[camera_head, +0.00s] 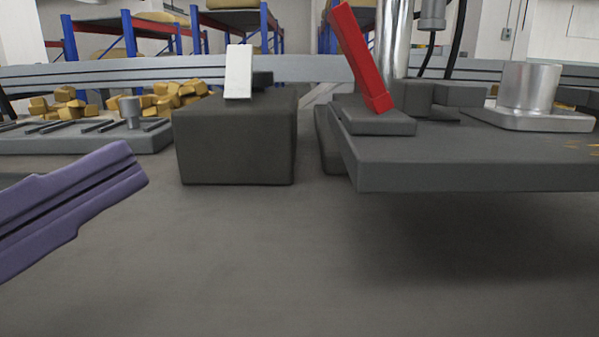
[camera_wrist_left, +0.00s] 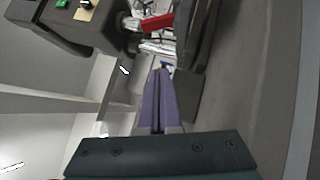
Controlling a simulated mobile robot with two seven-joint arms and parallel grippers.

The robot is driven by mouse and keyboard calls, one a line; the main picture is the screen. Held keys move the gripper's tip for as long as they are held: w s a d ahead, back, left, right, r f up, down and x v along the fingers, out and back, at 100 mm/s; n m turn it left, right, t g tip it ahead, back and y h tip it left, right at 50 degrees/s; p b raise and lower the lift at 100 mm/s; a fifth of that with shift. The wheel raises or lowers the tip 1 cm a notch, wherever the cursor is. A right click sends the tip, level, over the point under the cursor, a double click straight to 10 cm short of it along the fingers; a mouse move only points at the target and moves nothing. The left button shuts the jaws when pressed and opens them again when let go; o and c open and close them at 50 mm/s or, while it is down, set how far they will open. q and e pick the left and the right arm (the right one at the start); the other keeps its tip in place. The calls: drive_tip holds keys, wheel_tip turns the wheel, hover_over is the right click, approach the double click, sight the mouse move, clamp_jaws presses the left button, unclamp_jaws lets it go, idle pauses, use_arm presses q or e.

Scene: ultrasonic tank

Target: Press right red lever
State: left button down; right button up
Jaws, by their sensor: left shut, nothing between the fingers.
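The red lever (camera_head: 362,60) stands tilted, its top leaning left, on a dark grey base (camera_head: 377,121) at the left end of a raised grey slab. My left gripper (camera_head: 136,166), with purple fingers, comes in from the left. Its fingers are together and hold nothing. It is well to the left of the red lever and apart from it. In the left wrist view the shut fingers (camera_wrist_left: 160,74) point up, and the red lever (camera_wrist_left: 157,23) shows beyond their tips. My right gripper is in neither view.
A dark grey block (camera_head: 236,140) with an upright white plate (camera_head: 239,72) stands between my left gripper and the lever. The raised slab (camera_head: 470,166) with a metal cylinder (camera_head: 529,88) is at right. The grey surface in front is clear.

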sight(359, 60)
use_arm(q)
drive_tip(key=shift+s+a+f+n+h+b, duration=0.25)
drive_tip(key=shift+f+n+h+b, duration=0.15)
drive_tip(key=shift+h+b, duration=0.1)
drive_tip(key=shift+r+t, duration=0.25)
drive_tip(key=shift+t, duration=0.05)
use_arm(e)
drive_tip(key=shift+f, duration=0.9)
use_arm(q)
drive_tip(key=s+d+x, duration=0.2)
drive_tip(key=x, duration=1)
drive_tip(key=shift+w+d+r, duration=0.25)
drive_tip(key=shift+r, duration=0.3)
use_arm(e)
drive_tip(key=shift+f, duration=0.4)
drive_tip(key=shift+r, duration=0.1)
